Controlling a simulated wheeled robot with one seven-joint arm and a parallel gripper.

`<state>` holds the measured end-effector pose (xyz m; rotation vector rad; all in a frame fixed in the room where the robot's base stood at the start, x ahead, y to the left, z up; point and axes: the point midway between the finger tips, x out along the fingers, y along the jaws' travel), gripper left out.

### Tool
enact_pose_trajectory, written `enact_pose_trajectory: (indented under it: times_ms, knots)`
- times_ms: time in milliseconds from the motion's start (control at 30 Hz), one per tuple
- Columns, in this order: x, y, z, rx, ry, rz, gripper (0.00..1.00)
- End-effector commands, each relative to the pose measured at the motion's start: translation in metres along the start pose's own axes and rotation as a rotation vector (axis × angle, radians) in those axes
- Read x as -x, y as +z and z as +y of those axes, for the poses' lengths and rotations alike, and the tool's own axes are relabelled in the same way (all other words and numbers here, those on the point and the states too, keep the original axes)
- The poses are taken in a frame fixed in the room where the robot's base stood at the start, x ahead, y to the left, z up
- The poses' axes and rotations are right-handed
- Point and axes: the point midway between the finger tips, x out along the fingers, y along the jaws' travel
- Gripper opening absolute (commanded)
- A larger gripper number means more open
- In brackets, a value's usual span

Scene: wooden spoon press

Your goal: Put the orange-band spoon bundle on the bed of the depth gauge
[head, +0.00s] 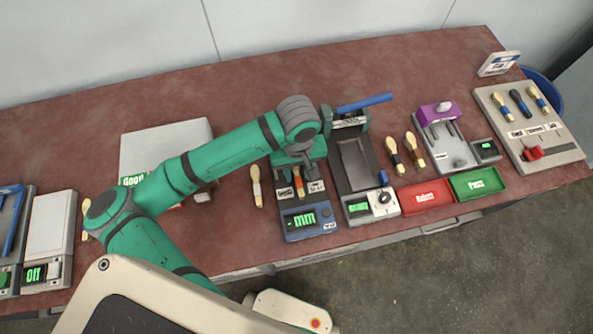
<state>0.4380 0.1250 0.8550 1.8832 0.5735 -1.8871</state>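The depth gauge (325,229) has a blue front with a green "mm" display and stands near the table's front edge, left of the middle press. A spoon bundle with an orange band (298,182) shows at the gauge's bed, between two small white labels. Its upper part is hidden behind the arm. My gripper (310,174) is over the back of the gauge, close beside the bundle. The fingers are small and partly hidden, so I cannot tell whether they are open or touch the bundle, or whether it rests on the bed.
A pale-banded spoon bundle (257,186) lies left of the gauge. A press with a blue lever (363,103) stands close on the right. Further right are two spoon bundles, a red tray (427,197), a green tray (477,184) and a purple-topped device (437,116).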

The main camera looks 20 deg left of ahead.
Motion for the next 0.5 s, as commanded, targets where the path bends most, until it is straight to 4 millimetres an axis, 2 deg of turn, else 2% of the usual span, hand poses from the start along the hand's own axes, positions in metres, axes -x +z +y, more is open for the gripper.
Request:
enact_pose_trajectory:
  times_ms: [267, 367, 500]
  knots:
    - [0.006, -0.001, -0.001, 0.001, 0.000, 0.002, 0.30]
    - [0.018, -0.001, -0.001, 0.002, 0.000, 0.003, 0.30]
    - [0.044, -0.001, -0.001, 0.001, 0.001, 0.003, 0.30]
